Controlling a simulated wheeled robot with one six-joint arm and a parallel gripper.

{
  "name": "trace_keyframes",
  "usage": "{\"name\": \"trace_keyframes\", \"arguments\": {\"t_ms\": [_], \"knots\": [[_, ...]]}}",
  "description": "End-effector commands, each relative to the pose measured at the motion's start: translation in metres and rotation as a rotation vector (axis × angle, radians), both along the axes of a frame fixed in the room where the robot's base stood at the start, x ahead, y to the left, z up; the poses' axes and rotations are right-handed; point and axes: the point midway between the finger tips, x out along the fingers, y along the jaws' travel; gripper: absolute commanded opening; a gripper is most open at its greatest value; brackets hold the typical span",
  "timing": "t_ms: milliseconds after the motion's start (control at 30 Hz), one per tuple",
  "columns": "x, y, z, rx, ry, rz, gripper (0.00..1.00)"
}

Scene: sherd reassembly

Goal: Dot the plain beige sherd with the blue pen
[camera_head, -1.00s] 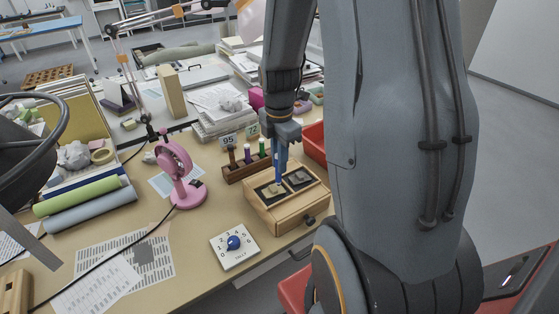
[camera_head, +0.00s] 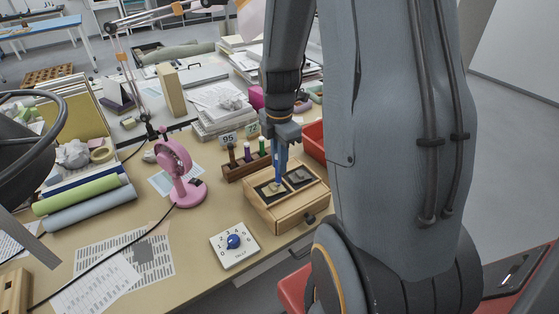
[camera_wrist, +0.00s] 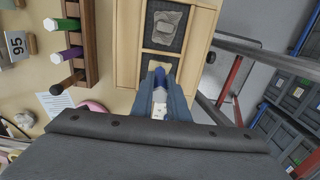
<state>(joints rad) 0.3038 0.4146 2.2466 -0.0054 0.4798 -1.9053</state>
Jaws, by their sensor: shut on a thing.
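My gripper (camera_head: 280,165) is shut on the blue pen (camera_wrist: 159,82) and points down over the wooden box (camera_head: 290,218). The pen's tip is over the near compartment in the wrist view. A beige sherd (camera_wrist: 154,66) lies there, partly hidden by the pen and fingers; it also shows in the left compartment in the head view (camera_head: 271,189). I cannot tell whether the tip touches it or whether it bears a mark. A greyer sherd (camera_wrist: 167,24) lies in the other compartment, on a dark pad.
A wooden pen rack (camera_head: 240,173) with several pens stands left of the box. A pink fan-like device (camera_head: 183,180) and a white card with a blue dial (camera_head: 234,246) are nearby. A red bin (camera_head: 314,141) stands behind the box. Papers cover the front left desk.

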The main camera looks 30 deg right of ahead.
Motion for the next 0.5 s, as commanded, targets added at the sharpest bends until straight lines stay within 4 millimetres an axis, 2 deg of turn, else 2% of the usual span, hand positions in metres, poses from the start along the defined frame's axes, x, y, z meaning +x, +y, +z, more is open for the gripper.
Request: {"name": "trace_keyframes", "arguments": {"t_ms": [500], "knots": [[0.0001, 0.0000, -0.0059, 0.000, 0.000, 0.000, 0.00]]}}
